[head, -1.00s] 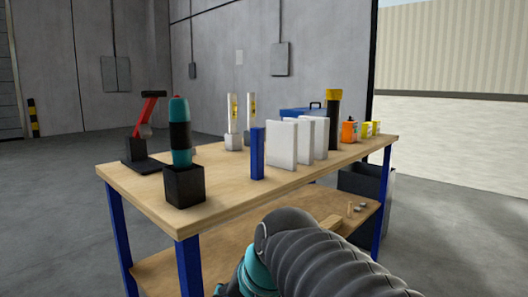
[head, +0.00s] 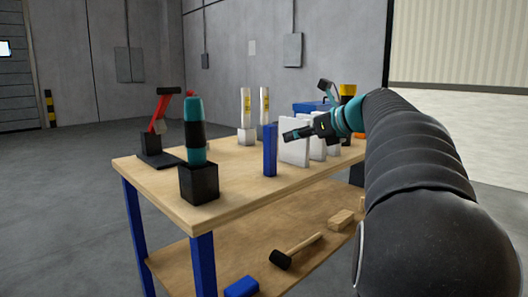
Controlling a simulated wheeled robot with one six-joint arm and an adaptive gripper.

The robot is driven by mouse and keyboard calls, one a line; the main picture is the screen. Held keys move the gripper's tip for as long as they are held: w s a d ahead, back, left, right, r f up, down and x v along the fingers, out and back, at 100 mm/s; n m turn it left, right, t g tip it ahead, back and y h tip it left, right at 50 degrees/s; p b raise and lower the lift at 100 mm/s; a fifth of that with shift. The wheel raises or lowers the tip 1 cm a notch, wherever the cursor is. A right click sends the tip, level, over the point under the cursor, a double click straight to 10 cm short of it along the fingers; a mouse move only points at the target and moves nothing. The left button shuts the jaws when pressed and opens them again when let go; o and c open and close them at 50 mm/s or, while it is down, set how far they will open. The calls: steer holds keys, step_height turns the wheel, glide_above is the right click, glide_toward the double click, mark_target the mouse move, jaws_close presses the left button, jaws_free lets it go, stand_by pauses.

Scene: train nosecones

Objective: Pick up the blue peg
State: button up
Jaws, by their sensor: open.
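The blue peg (head: 270,152) stands upright on the wooden tabletop near its front edge, just left of the white upright panels. My gripper (head: 288,135), dark with a teal wrist, reaches in from the right, its fingers pointing left. The fingertips are close to the upper right of the peg in the picture. The jaws are open with nothing held. How far the fingers are from the peg in depth is hard to tell. My gripper and arm hide parts of the white panels and the things behind them.
White panels (head: 293,153) stand right of the peg. A teal and black tool (head: 195,135) stands in a black block to the left, with a red-armed tool (head: 158,112) behind it. Two white-and-yellow uprights (head: 246,105) stand farther back. The lower shelf holds a mallet (head: 283,259).

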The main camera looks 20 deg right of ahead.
mark_target(274, 144)
steer(key=x, duration=0.6)
steer(key=shift+a+f, duration=0.1)
steer(key=shift+f+x, duration=0.15)
steer(key=shift+x, duration=1.2)
steer(key=shift+f+x, duration=0.15)
steer(key=shift+x, duration=1.15)
steer(key=shift+s+r, duration=0.1)
steer(key=shift+s, duration=0.1)
jaws_close()
